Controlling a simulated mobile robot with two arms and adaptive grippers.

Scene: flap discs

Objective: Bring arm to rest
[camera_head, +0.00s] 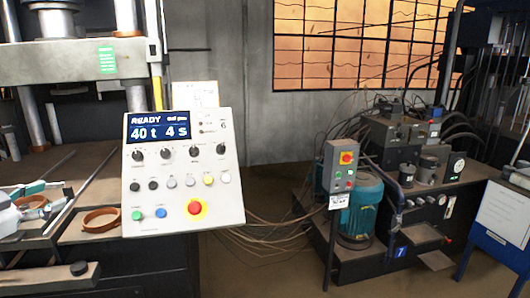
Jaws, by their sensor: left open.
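My right gripper is not in view.
A control panel (183,175) reading READY, 40 t, 4 s stands right of the bench. A press (75,62) rises behind the bench. A small switch box (341,167), a teal motor (360,208) and a hydraulic unit (430,190) stand right. Floor between is open, crossed by cables.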

